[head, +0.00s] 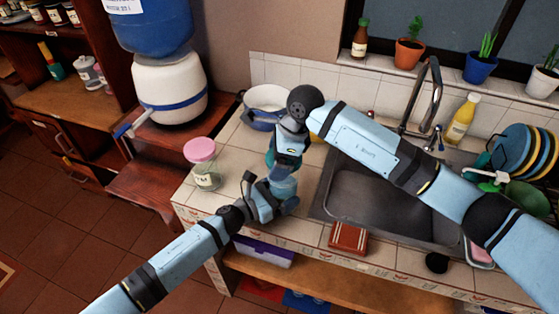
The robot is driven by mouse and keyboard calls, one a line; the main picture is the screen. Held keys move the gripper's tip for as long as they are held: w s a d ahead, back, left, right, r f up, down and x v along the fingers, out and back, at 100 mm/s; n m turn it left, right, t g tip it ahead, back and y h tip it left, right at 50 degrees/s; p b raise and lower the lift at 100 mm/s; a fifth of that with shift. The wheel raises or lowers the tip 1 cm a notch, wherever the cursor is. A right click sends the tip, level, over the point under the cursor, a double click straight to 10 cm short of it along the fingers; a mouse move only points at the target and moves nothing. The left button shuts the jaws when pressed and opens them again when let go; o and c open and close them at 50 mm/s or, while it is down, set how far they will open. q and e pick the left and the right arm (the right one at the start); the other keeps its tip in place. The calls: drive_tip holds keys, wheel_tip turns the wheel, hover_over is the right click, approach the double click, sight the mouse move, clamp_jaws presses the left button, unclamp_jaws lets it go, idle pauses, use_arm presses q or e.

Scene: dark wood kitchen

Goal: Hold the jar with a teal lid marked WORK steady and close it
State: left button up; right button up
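A jar with a teal top (284,185) stands on the tiled counter, left of the sink. It is mostly hidden by my grippers, and no WORK marking can be read. My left gripper (268,193) is low at the jar's front left side, with its fingers around or beside the body. My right gripper (284,166) points down over the jar's top. I cannot tell whether either gripper touches the jar, or whether the lid is seated.
A jar with a pink lid (202,163) stands at the counter's left corner. A white and blue pot (264,99) is behind my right gripper. The sink (375,205) lies to the right, with a brown-red box (348,238) at its front edge.

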sight(283, 190)
drive_tip(key=shift+f, duration=0.85)
drive_tip(key=shift+f, duration=0.9)
drive_tip(key=shift+f, duration=0.55)
